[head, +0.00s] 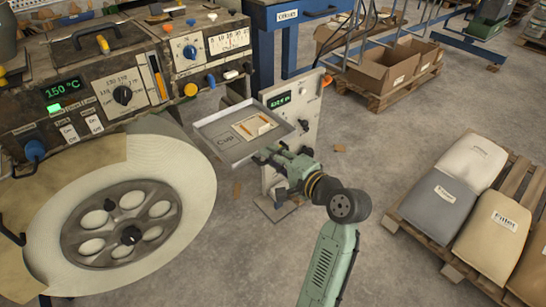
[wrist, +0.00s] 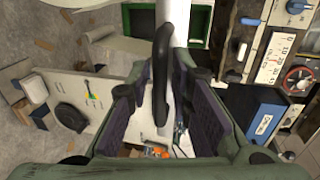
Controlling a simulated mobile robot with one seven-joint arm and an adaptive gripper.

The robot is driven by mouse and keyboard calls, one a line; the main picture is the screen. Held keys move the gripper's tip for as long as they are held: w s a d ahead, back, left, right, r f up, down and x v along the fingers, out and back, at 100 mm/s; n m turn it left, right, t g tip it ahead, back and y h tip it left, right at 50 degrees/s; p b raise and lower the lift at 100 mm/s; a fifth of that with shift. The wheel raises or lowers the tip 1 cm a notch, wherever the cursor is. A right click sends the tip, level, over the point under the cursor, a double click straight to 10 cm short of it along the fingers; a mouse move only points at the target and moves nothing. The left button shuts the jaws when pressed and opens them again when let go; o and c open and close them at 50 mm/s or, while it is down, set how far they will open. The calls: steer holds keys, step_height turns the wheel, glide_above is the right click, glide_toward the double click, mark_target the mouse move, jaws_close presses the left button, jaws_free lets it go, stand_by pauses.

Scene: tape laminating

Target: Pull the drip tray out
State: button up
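The drip tray (head: 222,152) is a shallow grey tray with a "Cup" label, jutting out between the machine and a pale control post in the head view. A card with small cream pieces lies inside it. My gripper (head: 262,157) is at the tray's near right side in the head view, its fingertips small and partly hidden there. In the wrist view my gripper (wrist: 163,85) has its two purple-padded fingers apart, on either side of a dark curved handle (wrist: 162,62). The handle stands in front of a pale upright strip. Whether the pads touch it is hard to tell.
The pale control post (head: 300,115) with a green display stands close behind my gripper. A large tape roll (head: 185,185) is at the left. Cardboard boxes (head: 385,70) and a pallet of sacks (head: 470,205) stand right. Floor between them is mostly clear.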

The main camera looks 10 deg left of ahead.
steer(key=shift+o, duration=0.8)
steer(key=shift+d, duration=0.1)
steer(key=v, duration=1.2)
